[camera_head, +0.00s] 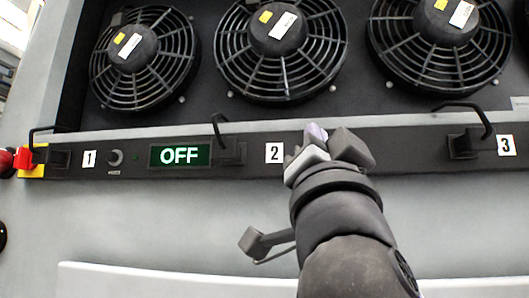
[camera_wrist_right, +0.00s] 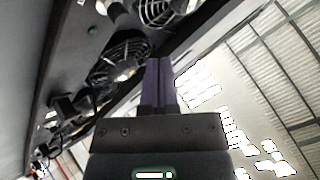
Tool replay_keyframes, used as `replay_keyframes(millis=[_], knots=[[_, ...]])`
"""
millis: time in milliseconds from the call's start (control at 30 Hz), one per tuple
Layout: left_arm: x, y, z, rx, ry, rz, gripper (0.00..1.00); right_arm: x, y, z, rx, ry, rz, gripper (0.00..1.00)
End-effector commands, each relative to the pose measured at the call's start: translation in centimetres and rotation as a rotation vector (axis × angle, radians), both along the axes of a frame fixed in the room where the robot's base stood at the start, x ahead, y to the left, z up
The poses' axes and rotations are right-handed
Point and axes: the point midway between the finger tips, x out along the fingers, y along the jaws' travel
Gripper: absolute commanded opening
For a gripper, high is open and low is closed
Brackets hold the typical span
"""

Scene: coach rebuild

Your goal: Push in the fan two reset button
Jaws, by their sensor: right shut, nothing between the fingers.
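The middle fan (camera_head: 280,45) sits behind the black control strip (camera_head: 400,152), above the white label "2" (camera_head: 274,152). My right gripper (camera_head: 316,135) is at the strip just right of that label, fingers shut and empty. It covers the part of the strip beside the label, so a fan two reset button is not visible; I cannot tell whether the fingertips touch anything. In the right wrist view the shut purple fingers (camera_wrist_right: 159,75) point toward a fan (camera_wrist_right: 120,62). My left gripper is not in view.
Left on the strip are label "1" (camera_head: 89,158), a round knob (camera_head: 115,157) and a green "OFF" display (camera_head: 180,155). Label "3" (camera_head: 506,145) is at the right. Black handles (camera_head: 466,143) stand up from the strip. A red knob on yellow (camera_head: 25,162) is at far left.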

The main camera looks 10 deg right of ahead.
Motion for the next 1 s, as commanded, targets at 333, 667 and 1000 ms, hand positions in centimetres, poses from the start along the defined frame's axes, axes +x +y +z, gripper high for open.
replay_keyframes(millis=[333,667,1000], knots=[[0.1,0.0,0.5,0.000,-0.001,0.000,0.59,3.0,-0.9,0.0,0.001,0.000,0.001,0.00],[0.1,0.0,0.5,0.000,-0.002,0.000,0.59,3.2,-0.9,0.0,-0.001,0.000,0.001,0.00],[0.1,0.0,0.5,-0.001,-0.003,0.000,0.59,3.1,-0.9,0.0,-0.001,0.000,0.001,0.00]])
